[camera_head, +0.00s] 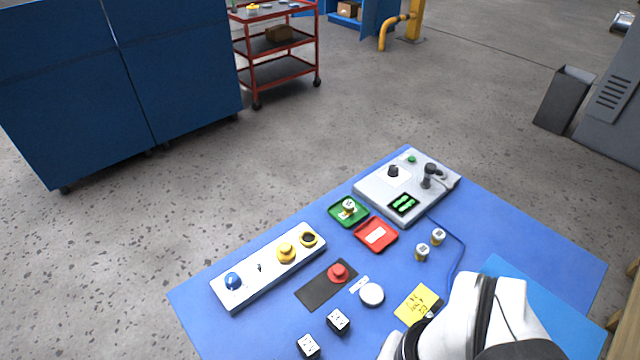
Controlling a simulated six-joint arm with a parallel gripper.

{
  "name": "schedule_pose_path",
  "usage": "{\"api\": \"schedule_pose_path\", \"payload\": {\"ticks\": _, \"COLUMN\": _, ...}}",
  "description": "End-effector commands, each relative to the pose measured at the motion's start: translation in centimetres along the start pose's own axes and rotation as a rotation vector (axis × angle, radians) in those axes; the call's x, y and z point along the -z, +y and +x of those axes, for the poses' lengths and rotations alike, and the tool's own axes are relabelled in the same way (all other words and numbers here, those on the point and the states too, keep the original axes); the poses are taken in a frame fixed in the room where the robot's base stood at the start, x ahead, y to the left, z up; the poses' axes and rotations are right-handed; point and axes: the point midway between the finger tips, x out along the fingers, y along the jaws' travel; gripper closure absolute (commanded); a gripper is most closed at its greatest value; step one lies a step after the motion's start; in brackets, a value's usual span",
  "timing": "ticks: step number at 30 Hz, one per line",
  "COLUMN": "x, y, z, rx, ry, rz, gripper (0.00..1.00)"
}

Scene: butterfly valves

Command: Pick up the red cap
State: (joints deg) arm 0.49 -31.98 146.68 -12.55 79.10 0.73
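A red cap (338,272) with a round raised top sits on the right part of a black rectangular mat (315,291) on the blue table (540,250). I see nothing touching it. My white arm with dark joint bands comes in at the bottom right, to the right of the cap and apart from it. My gripper does not show in this view, so its state is hidden.
A white round disc (372,294) and a small label lie right of the cap. A white panel (257,279) with knobs stands left. Green (337,214) and red (385,238) trays lie behind. Black-and-white cubes (338,320) and yellow notes (415,303) lie in front.

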Motion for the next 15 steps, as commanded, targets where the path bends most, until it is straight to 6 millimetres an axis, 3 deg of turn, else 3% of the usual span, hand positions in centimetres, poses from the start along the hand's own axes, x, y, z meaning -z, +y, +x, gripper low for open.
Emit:
{"api": "schedule_pose_path", "payload": {"ticks": 14, "x": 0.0, "y": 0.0, "z": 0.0, "rx": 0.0, "ry": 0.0, "rz": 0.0, "gripper": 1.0}}
{"api": "schedule_pose_path", "payload": {"ticks": 15, "x": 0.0, "y": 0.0, "z": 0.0, "rx": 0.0, "ry": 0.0, "rz": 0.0, "gripper": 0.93}}
